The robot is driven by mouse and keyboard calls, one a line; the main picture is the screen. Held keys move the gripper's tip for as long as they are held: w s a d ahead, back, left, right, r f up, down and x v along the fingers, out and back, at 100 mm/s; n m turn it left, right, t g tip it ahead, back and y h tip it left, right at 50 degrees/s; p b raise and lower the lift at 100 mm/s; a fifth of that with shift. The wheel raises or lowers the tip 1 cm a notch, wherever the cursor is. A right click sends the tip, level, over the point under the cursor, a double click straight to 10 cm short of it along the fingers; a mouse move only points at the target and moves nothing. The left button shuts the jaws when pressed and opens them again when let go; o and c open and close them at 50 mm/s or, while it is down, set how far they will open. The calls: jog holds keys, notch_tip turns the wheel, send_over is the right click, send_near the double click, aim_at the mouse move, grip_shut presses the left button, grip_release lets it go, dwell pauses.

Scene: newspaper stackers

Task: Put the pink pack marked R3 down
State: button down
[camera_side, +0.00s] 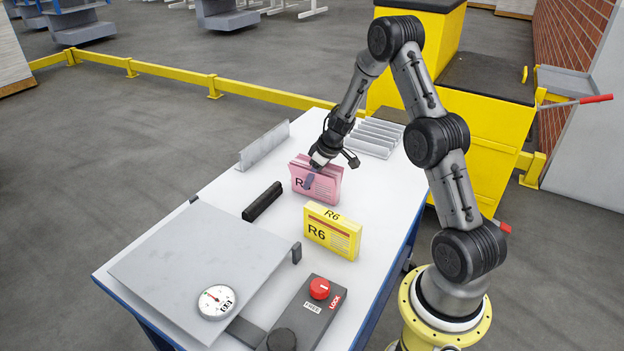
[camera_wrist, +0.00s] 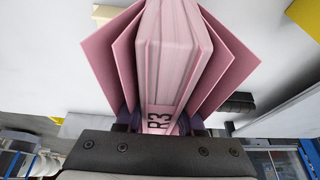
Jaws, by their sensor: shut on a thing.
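The pink pack marked R3 (camera_side: 322,187) is upright over the white table (camera_side: 232,190), between the grey upright plate and the yellow pack. My gripper (camera_side: 311,176) is shut on the pink pack from above. In the wrist view the pink pack (camera_wrist: 172,60) fills the middle, with its R3 label near my gripper (camera_wrist: 160,122) and its covers splayed to both sides. I cannot tell whether its lower edge touches the table.
A yellow pack marked R6 (camera_side: 332,232) stands close in front. A black bar (camera_side: 262,201) lies to the left. A grey upright plate (camera_side: 264,146) and a slotted grey rack (camera_side: 374,138) are behind. A scale (camera_side: 205,245) and a red-button box (camera_side: 315,305) are at the front.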

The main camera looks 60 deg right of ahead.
dwell(0.3)
jog(key=c, duration=0.5)
grip_release()
jog(key=shift+f, duration=0.15)
